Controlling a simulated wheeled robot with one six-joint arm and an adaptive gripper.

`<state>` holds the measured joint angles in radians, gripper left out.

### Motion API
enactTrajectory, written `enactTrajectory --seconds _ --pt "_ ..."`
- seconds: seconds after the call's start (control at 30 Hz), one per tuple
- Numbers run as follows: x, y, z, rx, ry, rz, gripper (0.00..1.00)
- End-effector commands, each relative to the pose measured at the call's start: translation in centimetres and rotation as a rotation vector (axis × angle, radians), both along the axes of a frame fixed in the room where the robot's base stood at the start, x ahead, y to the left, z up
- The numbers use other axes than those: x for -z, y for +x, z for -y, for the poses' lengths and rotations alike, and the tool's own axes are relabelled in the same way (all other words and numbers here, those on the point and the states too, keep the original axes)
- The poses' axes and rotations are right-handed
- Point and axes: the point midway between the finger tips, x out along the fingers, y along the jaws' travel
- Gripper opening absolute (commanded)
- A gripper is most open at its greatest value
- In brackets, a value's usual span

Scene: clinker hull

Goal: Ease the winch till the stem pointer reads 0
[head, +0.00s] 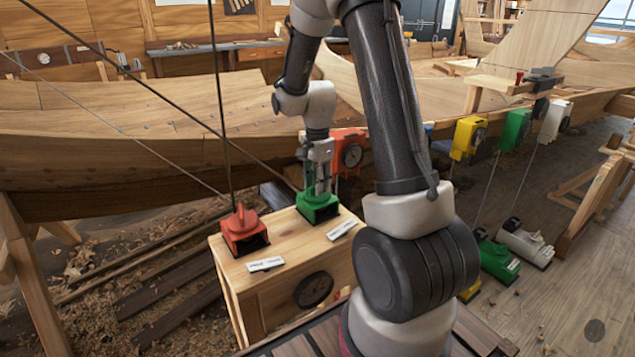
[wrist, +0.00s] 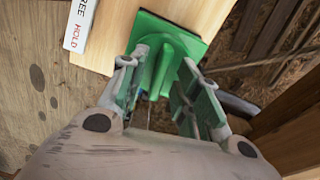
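A green winch (head: 318,207) and a red winch (head: 244,232) stand on a wooden box (head: 238,285). My gripper (head: 319,188) points down over the green winch. In the wrist view its fingers (wrist: 164,60) straddle the upright green handle (wrist: 160,68); I cannot tell whether they press on it. A red dial gauge (head: 348,153) hangs at the hull behind my arm. Yellow (head: 467,138), green (head: 515,130) and white (head: 555,121) gauges hang farther right. Their pointers are too small to read, and I cannot tell which is the stem pointer.
White labels (head: 265,264) lie by the winches; the one in the wrist view (wrist: 80,24) shows "HOLD". Green (head: 498,262) and white (head: 525,243) winches stand on the floor at right. Thin lines run up from the red winch.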

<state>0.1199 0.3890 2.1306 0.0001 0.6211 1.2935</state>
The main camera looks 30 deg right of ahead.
Motion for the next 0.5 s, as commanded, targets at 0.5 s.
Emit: enactTrajectory --seconds 0.5 --pt "-0.04 0.01 0.00 -0.004 0.000 0.000 0.00"
